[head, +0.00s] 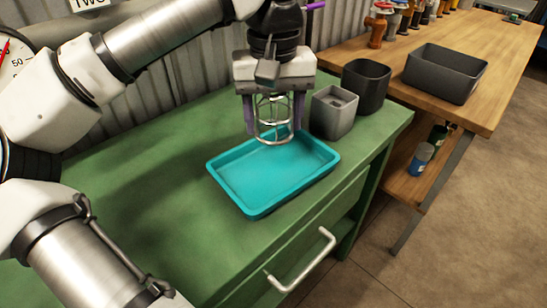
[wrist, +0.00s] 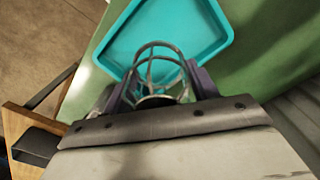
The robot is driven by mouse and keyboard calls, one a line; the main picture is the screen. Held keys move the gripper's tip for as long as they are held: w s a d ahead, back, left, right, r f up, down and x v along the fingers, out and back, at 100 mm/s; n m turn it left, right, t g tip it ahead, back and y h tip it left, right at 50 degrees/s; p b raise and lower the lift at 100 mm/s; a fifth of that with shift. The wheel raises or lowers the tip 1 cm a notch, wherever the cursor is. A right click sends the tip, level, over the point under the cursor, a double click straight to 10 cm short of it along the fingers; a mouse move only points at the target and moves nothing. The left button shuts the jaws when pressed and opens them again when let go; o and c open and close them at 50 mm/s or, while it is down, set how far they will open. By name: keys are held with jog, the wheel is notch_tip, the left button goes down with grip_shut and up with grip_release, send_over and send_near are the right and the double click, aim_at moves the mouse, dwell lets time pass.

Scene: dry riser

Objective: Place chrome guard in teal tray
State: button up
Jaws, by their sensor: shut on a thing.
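The chrome guard (head: 272,134) is a wire cage of rings and bars. My gripper (head: 273,118) points down and is shut on it, with a purple finger on each side. In the head view the guard overlaps the back edge of the teal tray (head: 257,205); I cannot tell whether it touches the tray. The tray is shallow, looks empty and lies on the green bench. In the wrist view the guard (wrist: 158,68) hangs between the fingers, in front of the near part of the tray (wrist: 180,30).
A grey square container (head: 333,111) and a dark cup (head: 366,86) stand right of my gripper. A dark bin (head: 446,73) sits on the wooden table (head: 500,60). The green bench top (head: 130,190) is clear left of the tray. A corrugated wall is behind.

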aim_at(274, 95)
notch_tip(274, 95, down, 8)
jog(key=shift+f+b, duration=0.15)
jog(key=shift+b, duration=0.3)
jog(key=shift+f, duration=0.25)
jog(key=o, duration=1)
jog(key=shift+c, duration=0.2)
jog(key=shift+r, duration=0.15)
notch_tip(274, 95, up, 12)
jog(key=shift+r+p, duration=0.1)
jog(key=shift+p, duration=0.8)
